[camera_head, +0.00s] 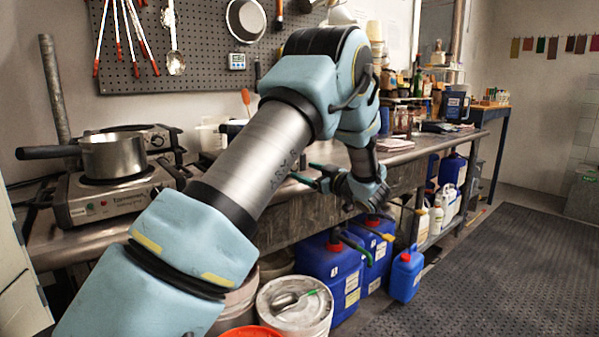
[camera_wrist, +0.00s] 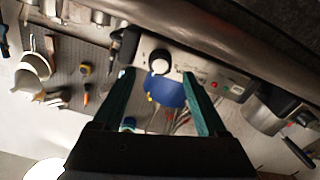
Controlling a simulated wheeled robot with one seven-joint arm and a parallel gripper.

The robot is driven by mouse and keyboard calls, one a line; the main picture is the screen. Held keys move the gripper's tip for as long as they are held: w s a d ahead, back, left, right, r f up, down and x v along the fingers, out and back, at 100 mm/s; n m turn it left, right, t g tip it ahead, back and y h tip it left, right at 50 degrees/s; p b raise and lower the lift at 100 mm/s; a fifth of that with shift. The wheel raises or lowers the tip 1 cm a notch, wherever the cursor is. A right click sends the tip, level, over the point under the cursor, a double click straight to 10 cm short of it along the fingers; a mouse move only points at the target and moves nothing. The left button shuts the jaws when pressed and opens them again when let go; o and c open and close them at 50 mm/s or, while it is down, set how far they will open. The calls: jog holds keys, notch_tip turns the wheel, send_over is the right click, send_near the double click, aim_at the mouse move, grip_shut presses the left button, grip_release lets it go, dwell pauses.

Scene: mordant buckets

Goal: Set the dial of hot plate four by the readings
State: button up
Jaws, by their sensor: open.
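My gripper (camera_wrist: 158,76) is open and empty, its two green fingers spread; in the head view it (camera_head: 335,205) hangs in front of the bench edge. In the wrist view a round pale dial (camera_wrist: 160,62) on a light panel shows between the fingertips; I cannot tell its setting or whether the fingers are beside it or short of it. A hot plate (camera_head: 98,203) with a metal pot (camera_head: 115,155) stands at the left of the bench. Another hot plate (camera_head: 158,137) stands behind it. Plate numbers are not readable. A small display (camera_head: 237,61) hangs on the pegboard, its reading too small.
Blue jugs (camera_head: 405,274) and a lidded bucket (camera_head: 311,322) stand below. Bottles and jars crowd the bench's far end. A blue round thing (camera_wrist: 168,92) shows beyond the dial in the wrist view. The matted floor (camera_head: 500,275) is clear.

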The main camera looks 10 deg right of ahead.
jog(key=v, duration=0.6)
jog(key=shift+s+b, duration=0.25)
jog(key=shift+b, duration=0.05)
jog(key=shift+w, duration=0.1)
